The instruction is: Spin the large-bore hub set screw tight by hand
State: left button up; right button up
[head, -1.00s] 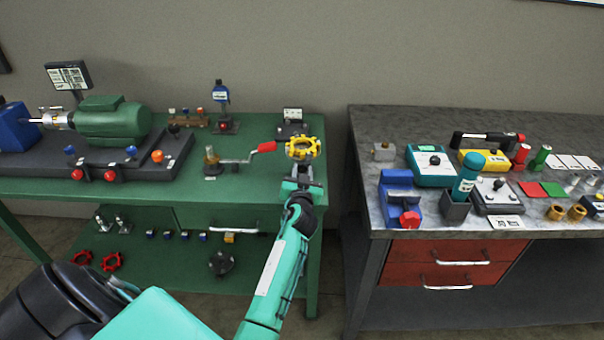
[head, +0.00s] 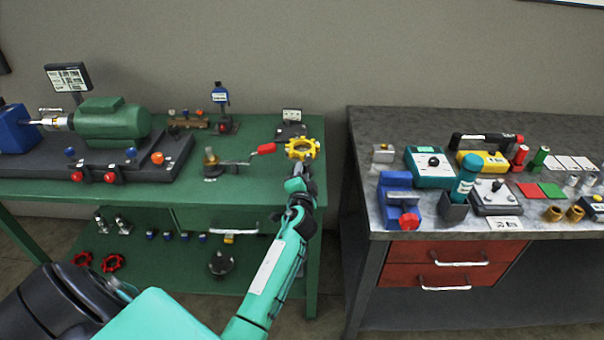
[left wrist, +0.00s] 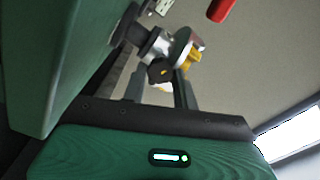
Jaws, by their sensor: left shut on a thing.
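In the left wrist view, part of the yellow hub (left wrist: 190,57) shows beside a silver cylindrical part. A small brass-dark screw head (left wrist: 160,72) sits at the fingertips of my left gripper (left wrist: 160,86). How deep the screw sits is not clear. My right gripper is not in view.
A crank with a red handle (head: 263,149) lies just left of the hub. A green motor (head: 112,122) stands at the left on the green bench (head: 100,187). A grey bench (head: 400,122) with several tools stands at the right, past a gap.

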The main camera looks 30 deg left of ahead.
pick_arm(q)
jog(key=shift+m, duration=0.7)
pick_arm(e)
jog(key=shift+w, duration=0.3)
pick_arm(q)
jog(key=shift+f+m, duration=0.1)
jog(key=shift+m, duration=0.2)
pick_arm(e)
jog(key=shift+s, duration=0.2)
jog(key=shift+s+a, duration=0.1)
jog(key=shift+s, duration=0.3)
pick_arm(q)
jog(key=o, duration=1)
jog(key=b+v, duration=0.1)
jog(key=v, duration=1.3)
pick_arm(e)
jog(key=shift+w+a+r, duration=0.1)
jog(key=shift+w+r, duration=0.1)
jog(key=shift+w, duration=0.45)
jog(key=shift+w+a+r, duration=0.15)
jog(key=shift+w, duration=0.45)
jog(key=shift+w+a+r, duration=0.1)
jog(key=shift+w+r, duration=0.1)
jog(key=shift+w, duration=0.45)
